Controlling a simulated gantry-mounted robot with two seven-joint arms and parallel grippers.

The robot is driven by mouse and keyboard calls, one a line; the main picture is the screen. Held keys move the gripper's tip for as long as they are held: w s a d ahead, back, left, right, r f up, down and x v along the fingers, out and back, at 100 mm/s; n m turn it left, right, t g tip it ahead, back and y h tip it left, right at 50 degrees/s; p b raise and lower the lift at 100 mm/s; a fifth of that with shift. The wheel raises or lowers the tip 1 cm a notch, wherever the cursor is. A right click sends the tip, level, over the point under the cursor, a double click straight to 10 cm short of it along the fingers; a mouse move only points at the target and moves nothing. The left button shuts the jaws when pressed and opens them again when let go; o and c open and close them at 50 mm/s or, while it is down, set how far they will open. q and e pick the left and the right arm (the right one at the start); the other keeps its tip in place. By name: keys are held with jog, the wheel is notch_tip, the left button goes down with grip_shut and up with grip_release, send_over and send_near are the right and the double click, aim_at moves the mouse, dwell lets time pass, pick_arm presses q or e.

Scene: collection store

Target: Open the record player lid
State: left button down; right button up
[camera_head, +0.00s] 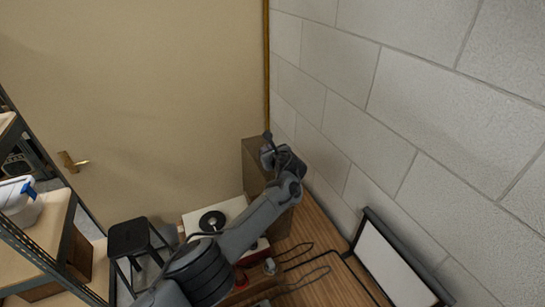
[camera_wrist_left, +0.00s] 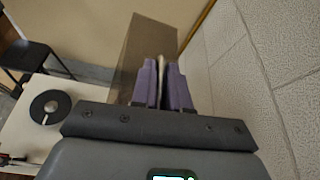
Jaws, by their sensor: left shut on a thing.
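The record player (camera_head: 234,208) has a white top with a black disc on it, partly hidden by my left arm. Its brown, see-through-looking lid (camera_head: 254,168) stands raised, roughly upright, at the deck's right side near the block wall. My left gripper (camera_head: 270,148) is at the lid's upper right edge. In the left wrist view, the purple fingers (camera_wrist_left: 164,85) are closed together against the lid (camera_wrist_left: 140,55), shut on its edge. The player's deck (camera_wrist_left: 68,97) shows at the lower left there. My right gripper is not in view.
A grey block wall (camera_head: 430,100) is close on the right of the lid. A dark stool (camera_head: 138,238) stands left of the player. A shelf (camera_head: 40,235) is at the far left. A white-faced panel (camera_head: 392,262) leans by the wall, and cables lie on the wooden surface (camera_head: 315,232).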

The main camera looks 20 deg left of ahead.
pick_arm(q)
jog(key=shift+w+f, duration=0.1)
jog(key=shift+f, duration=0.05)
jog(key=c, duration=1.2)
grip_release()
jog(key=shift+s+d+r+p, duration=0.2)
jog(key=shift+d+r+p, duration=0.05)
jog(key=shift+p, duration=0.25)
jog(key=p+v, duration=0.2)
jog(key=p, duration=0.1)
jog(key=shift+s+d+r, duration=0.15)
jog(key=shift+s+r, duration=0.05)
jog(key=shift+r, duration=0.05)
jog(key=p+v, duration=0.1)
jog(key=v, duration=0.5)
jog(key=shift+s, duration=0.2)
jog(key=shift+s+d+r, duration=0.1)
jog(key=shift+s+d, duration=0.35)
